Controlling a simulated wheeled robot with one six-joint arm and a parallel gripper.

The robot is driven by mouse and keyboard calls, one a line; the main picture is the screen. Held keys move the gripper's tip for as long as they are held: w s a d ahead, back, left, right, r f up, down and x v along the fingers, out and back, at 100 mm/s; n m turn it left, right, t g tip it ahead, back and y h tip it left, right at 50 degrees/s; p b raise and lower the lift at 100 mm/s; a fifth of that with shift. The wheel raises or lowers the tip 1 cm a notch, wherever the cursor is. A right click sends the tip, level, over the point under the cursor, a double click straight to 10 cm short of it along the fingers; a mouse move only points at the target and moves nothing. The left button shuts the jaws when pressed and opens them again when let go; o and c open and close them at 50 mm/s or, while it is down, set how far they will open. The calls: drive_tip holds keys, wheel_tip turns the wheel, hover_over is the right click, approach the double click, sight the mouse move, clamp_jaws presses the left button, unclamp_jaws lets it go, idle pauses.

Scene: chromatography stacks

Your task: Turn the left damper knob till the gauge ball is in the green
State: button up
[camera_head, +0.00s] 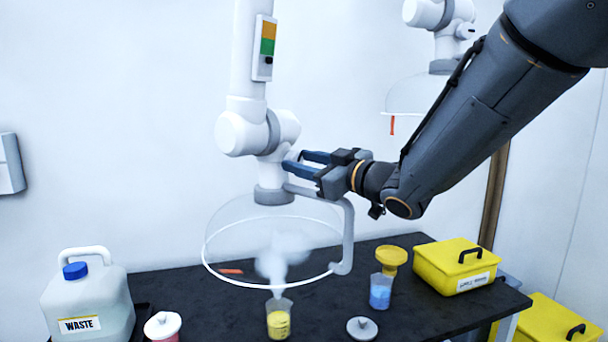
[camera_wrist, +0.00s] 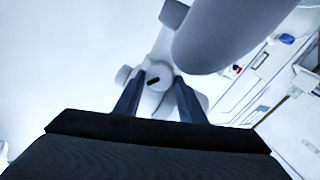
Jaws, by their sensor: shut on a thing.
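The left extraction arm's white joint (camera_head: 268,132) hangs above a clear hood (camera_head: 225,222). My gripper (camera_head: 286,160) reaches in from the right, its blue fingers at that joint. In the wrist view, my gripper (camera_wrist: 160,82) has one finger on each side of a round pale knob (camera_wrist: 160,72) with a dark mark; it is shut on this left damper knob. The fingers hide most of the knob in the head view. The gauge (camera_head: 263,48) on the upright tube has an orange band above a green one. A small dark ball (camera_head: 268,60) sits just below the green band.
A curved grey handle (camera_head: 348,235) runs beside the hood, below my gripper. A steaming beaker of yellow liquid (camera_head: 279,319) stands under the hood on the black bench (camera_head: 420,310). A second hood (camera_head: 418,95) hangs behind my arm. A waste jug (camera_head: 88,300) stands left.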

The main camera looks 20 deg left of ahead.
drive_tip(key=shift+n+b, duration=0.45)
drive_tip(key=shift+n, duration=0.05)
drive_tip(key=o, duration=1)
drive_tip(key=shift+b+v, duration=0.75)
drive_tip(key=shift+v, duration=3.15)
